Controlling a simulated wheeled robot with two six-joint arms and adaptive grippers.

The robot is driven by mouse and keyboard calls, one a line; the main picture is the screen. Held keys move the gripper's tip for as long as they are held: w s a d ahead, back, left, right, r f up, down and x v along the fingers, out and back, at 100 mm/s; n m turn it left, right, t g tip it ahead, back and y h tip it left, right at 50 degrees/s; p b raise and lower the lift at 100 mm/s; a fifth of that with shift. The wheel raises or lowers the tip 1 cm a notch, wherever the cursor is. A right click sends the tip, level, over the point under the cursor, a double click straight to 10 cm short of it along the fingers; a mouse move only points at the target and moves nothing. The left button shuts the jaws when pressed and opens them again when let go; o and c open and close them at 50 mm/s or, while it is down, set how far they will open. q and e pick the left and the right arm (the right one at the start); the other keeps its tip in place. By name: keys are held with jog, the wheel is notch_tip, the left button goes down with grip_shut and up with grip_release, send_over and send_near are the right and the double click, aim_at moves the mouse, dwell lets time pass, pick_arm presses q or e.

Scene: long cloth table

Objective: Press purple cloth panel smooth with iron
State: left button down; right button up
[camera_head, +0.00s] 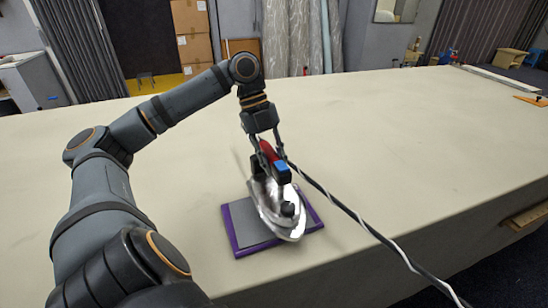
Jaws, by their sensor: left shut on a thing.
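The iron (277,212) has a shiny metal body, a red and black handle and a blue part near the top. My left gripper (268,150) is shut on the iron's handle from above. The iron is over the purple-edged panel (238,250), which has a grey middle and lies flat near the table's front edge. The iron hides the middle of the panel. I cannot tell whether its sole touches the panel. My right gripper is not in view.
A black and white cord (370,228) runs from the iron across the table and over its front right edge. The cream cloth table (400,130) is mostly clear. An orange item (532,100) and small objects lie at the far right.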

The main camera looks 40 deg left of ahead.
pick_arm(q)
jog(key=shift+r+p, duration=1.8)
jog(key=shift+r, duration=0.6)
notch_tip(320, 180, up, 6)
jog(key=p, duration=0.5)
jog(key=shift+r+p, duration=0.1)
jog(key=shift+p, duration=0.3)
